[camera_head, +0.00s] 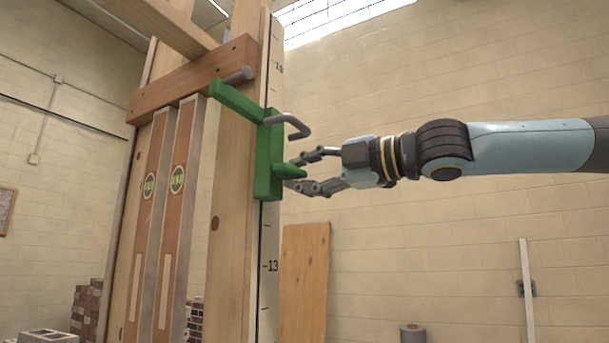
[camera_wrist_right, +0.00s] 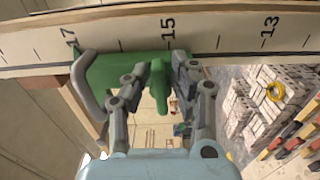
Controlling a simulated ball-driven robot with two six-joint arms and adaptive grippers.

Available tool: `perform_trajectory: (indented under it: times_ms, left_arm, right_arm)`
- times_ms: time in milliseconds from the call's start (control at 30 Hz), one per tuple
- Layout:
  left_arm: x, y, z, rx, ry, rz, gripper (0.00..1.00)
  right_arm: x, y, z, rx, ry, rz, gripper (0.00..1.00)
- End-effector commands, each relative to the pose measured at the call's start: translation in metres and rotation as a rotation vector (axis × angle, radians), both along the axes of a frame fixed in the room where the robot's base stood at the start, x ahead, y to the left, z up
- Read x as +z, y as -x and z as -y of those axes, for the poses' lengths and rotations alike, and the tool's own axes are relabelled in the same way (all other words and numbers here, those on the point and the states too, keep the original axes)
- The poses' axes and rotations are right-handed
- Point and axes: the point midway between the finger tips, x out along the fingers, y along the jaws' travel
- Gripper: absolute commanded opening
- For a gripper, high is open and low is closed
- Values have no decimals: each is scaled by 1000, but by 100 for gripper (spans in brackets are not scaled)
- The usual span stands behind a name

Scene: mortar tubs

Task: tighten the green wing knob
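The green wing knob (camera_head: 291,171) sticks out to the right from the lower part of a green clamp bracket (camera_head: 265,150) on an upright wooden post (camera_head: 232,170). My right gripper (camera_head: 293,173) reaches in from the right, one finger above the knob and one below it. In the right wrist view the knob (camera_wrist_right: 158,95) lies between the two fingers of my right gripper (camera_wrist_right: 160,68). The fingers stand apart on either side of it, and I see no clear grip on it. My left gripper is not in view.
A grey bent rod (camera_head: 293,124) juts from the bracket just above my fingers. A marked scale strip (camera_head: 268,265) runs down the post. Two levels (camera_head: 173,205) stand left of it. A wooden board (camera_head: 303,280) leans on the wall. The space under my right arm is free.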

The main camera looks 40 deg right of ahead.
Motion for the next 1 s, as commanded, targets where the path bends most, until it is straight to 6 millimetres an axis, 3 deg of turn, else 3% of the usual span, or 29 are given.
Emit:
perform_trajectory:
  times_ms: [33,167,667,767,1000]
  left_arm:
    - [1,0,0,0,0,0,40]
    - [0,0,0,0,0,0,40]
    - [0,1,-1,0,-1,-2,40]
    - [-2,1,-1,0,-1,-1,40]
    - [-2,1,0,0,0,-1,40]
  right_arm:
    - [2,0,2,-4,1,3,30]
    - [1,0,1,-3,1,1,47]
    - [0,0,0,-2,31,11,47]
    - [1,0,0,-2,132,52,47]
    - [11,1,-4,-2,645,262,47]
